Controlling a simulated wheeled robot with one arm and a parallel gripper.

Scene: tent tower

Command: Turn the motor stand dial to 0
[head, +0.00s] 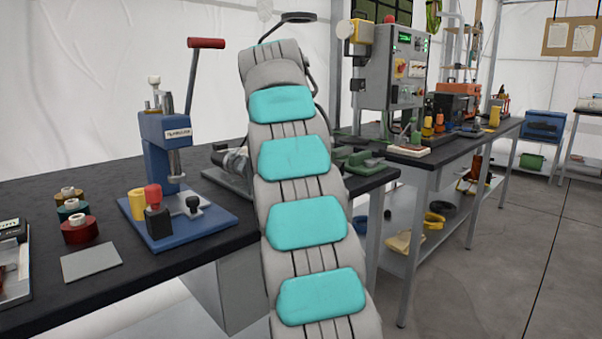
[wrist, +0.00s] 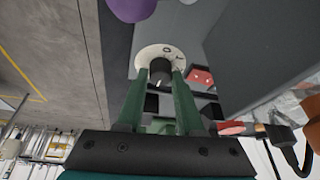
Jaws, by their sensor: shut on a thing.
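The dial shows in the wrist view as a black knob (wrist: 160,72) on a round white scale plate (wrist: 146,56) with small dark marks. The plate sits on a dark grey panel (wrist: 205,35). My gripper (wrist: 162,82) has its two green fingers on either side of the knob and is shut on it. The scale marks are too small to read, so I cannot tell the dial's setting. In the head view my own arm hides the gripper and the dial.
A red switch (wrist: 200,77) is right of the dial. A purple rounded thing (wrist: 131,8) is above it. In the head view, a blue press (head: 165,150) stands left of my arm, and a grey control box (head: 398,70) stands to its right. Concrete floor (head: 520,220) is clear at right.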

